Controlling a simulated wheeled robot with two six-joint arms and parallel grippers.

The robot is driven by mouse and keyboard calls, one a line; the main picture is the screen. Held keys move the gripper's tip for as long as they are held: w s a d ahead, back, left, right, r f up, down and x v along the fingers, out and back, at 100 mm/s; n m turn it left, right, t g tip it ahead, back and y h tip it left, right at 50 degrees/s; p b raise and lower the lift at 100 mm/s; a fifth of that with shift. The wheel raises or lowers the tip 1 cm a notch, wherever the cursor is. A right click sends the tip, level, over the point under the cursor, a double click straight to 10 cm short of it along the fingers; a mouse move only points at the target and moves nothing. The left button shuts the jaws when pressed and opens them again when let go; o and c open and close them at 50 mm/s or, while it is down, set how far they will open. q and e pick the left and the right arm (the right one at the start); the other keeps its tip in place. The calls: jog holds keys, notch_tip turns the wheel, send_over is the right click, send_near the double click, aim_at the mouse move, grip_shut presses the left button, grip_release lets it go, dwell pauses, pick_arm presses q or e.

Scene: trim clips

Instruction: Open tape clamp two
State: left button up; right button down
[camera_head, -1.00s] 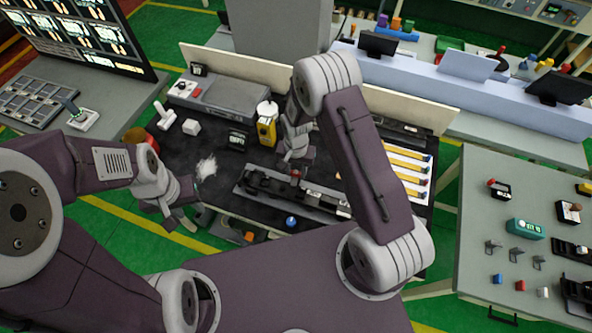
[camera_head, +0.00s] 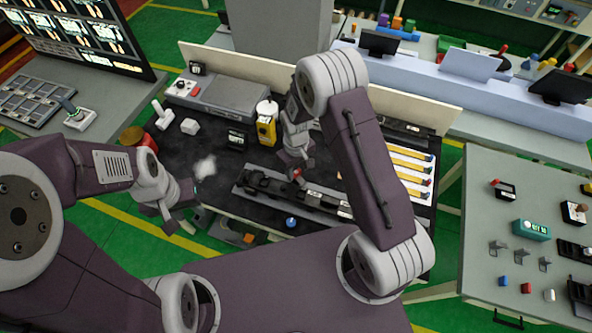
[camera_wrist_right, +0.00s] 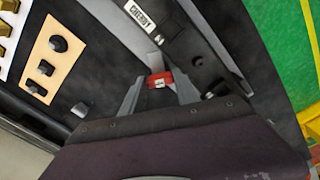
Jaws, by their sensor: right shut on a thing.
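A row of dark clamps on a long dark rail (camera_head: 252,190) lies on the black worktop. A small red handle (camera_head: 298,174) stands at the rail, under my right gripper (camera_head: 297,167). In the right wrist view the red handle (camera_wrist_right: 160,80) sits between the two fingers of my right gripper (camera_wrist_right: 158,90), which is shut on it, beside the black rail (camera_wrist_right: 205,65). The clamp's body is partly hidden, and I cannot tell its number. My left gripper (camera_head: 178,224) hangs near the worktop's front left edge, away from the rail. Its finger gap is too small to tell.
Yellow strips (camera_head: 408,165) lie at the right. A separate table (camera_head: 480,225) stands further right.

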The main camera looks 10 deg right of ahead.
aim_at(296, 172)
jog(key=shift+n, duration=1.5)
jog(key=c, duration=0.9)
grip_release()
jog(key=shift+r, duration=0.1)
jog(key=shift+r+b, duration=0.35)
jog(key=shift+b, duration=0.05)
notch_tip(296, 172, up, 8)
jog(key=shift+r+b, duration=0.15)
jog(key=shift+b, duration=0.6)
jog(key=shift+s, duration=0.1)
